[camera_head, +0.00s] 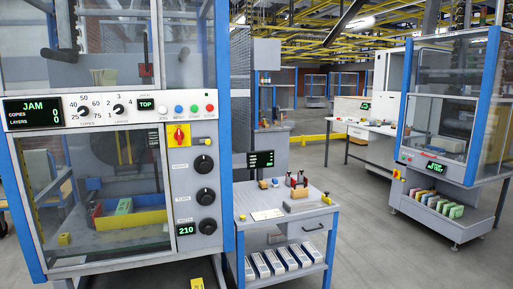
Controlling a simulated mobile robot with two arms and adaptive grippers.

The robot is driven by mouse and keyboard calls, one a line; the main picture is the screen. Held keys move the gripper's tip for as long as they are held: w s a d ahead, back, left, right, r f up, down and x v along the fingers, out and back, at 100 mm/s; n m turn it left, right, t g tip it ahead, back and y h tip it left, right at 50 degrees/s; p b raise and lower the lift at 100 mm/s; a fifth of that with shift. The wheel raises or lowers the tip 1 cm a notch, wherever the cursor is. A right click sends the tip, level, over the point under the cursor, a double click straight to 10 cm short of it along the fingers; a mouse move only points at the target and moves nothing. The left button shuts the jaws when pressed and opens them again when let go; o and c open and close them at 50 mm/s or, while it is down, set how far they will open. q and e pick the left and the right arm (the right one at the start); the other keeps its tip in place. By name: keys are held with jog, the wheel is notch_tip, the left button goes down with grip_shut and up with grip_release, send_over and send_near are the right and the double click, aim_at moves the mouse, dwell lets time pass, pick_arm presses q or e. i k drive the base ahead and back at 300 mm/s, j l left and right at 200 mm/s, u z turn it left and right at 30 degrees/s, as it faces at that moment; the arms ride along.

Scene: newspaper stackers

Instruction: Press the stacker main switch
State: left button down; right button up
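The near stacker (220,150) fills the left of the head view, with a blue frame and clear panels. Its main switch (179,135) is a red rotary handle on a yellow plate, at the top of the grey side panel. A small yellow and grey piece (205,142) sticks out just right of it. The display (33,112) reads JAM, with copies 0 and layers 0. Neither of my grippers is in view, and nothing covers the switch.
Several black knobs (205,196) and a 210 readout (186,230) sit below the switch. Coloured buttons (194,108) line the panel above. A grey cart (285,228) with tools stands close on the right. A second stacker (437,190) stands beyond open grey floor (365,245).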

aim_at(178, 136)
jog(key=i+j+z, duration=0.35)
jog(key=j, duration=0.25)
jog(key=i+j+z, duration=0.15)
jog(key=i+j, duration=0.15)
jog(key=i+j+z, duration=0.15)
jog(key=j, duration=0.2)
jog(key=i+j+z, duration=0.15)
jog(key=j, duration=0.25)
jog(key=i+j+z, duration=0.2)
jog(key=j, duration=0.2)
